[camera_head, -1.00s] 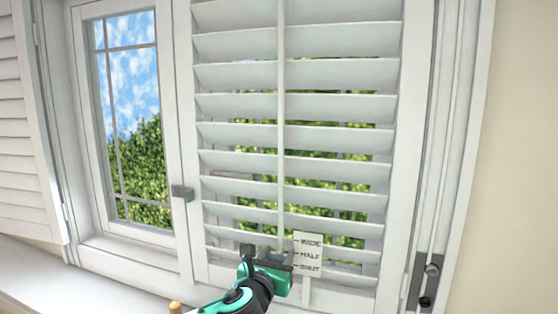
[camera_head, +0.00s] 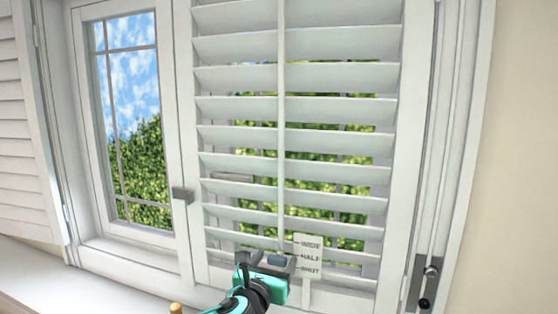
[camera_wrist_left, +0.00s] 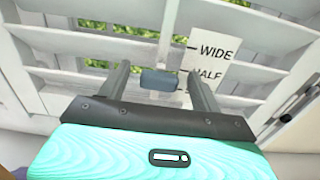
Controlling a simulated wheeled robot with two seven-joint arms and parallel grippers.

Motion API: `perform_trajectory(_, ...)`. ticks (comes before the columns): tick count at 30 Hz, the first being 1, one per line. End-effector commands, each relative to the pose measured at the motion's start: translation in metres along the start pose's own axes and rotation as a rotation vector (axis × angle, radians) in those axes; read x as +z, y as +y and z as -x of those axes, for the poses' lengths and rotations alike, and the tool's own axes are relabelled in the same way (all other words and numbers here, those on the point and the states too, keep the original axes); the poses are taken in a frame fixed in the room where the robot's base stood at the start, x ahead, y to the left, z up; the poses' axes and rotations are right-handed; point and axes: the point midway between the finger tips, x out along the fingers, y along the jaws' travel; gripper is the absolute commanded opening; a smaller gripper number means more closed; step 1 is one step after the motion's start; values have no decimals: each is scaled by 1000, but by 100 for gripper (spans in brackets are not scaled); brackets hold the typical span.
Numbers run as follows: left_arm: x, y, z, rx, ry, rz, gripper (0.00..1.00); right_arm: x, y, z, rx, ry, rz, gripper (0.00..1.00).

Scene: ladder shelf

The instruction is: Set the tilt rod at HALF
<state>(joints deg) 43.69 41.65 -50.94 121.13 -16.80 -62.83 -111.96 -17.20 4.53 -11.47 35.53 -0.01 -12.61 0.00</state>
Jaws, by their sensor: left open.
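The white tilt rod (camera_head: 281,130) runs upright down the middle of the louvred shutter. A blue-grey grip block (camera_head: 277,260) is at its lower end; it also shows in the left wrist view (camera_wrist_left: 158,80). The white scale plate (camera_head: 308,258), marked WIDE, HALF and SHUT, stands just right of it. The block is about level with HALF; the right finger partly covers that mark in the left wrist view. My left gripper (camera_wrist_left: 159,72) is open, its fingers apart on either side of the block with gaps visible. My right gripper is not in view.
The shutter slats (camera_head: 300,108) are partly open, with greenery behind. A paned window (camera_head: 135,110) is at left, with a small grey latch (camera_head: 182,195) on its frame. A dark metal fitting (camera_head: 424,284) is on the right frame. The sill (camera_head: 60,275) is clear at lower left.

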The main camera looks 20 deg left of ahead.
Motion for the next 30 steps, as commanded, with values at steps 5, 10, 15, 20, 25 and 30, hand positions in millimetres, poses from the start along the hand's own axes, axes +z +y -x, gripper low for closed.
perform_trajectory(5,1,0,15,-1,1,0,65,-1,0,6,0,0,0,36)
perform_trajectory(10,0,0,29,-1,2,1,65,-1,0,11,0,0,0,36)
perform_trajectory(15,0,0,42,-2,1,0,65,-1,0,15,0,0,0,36)
perform_trajectory(20,0,0,48,0,1,1,65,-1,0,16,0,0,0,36)
perform_trajectory(25,0,0,49,0,0,1,65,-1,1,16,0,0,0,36)
perform_trajectory(30,-1,-1,49,0,3,9,65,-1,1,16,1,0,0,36)
